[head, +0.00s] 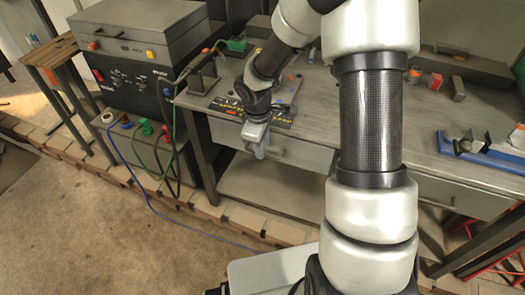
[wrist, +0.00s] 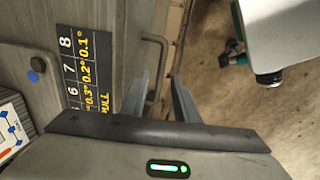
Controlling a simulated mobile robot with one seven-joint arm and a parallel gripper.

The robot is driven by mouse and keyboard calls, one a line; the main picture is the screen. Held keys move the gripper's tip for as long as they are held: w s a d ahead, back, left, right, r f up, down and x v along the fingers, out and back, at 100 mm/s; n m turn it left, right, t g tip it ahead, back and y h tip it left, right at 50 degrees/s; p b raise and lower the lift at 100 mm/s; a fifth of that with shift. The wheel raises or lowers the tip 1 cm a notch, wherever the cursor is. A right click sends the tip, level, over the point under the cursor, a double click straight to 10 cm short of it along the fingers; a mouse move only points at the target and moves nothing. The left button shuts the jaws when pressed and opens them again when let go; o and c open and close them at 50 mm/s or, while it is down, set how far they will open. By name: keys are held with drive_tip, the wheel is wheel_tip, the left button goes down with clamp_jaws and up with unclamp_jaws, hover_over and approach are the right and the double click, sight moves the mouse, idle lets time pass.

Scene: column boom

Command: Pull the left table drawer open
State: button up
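The left table drawer (head: 306,155) is a grey metal front under the workbench top, and it looks closed. In the wrist view, the handle (wrist: 161,43) is a thin grey bar standing out from the drawer front. My gripper (head: 260,150) is at the left part of this drawer front, pointing down. In the wrist view my gripper (wrist: 160,77) is open, its two fingers apart with the handle showing between and beyond their tips. I cannot tell whether either finger touches it.
The workbench top (head: 320,110) carries a dark plate with yellow markings (wrist: 85,70) near the edge. A right drawer (head: 462,196) sits farther along. A welding machine (head: 135,85) with cables stands left of the bench. Floor in front of the drawer is partly hidden by my arm.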

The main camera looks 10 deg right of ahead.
drive_tip(key=shift+w+d+f, duration=0.1)
drive_tip(key=shift+w+f, duration=0.05)
drive_tip(key=shift+f, duration=0.7)
drive_tip(key=shift+c, duration=0.4)
clamp_jaws()
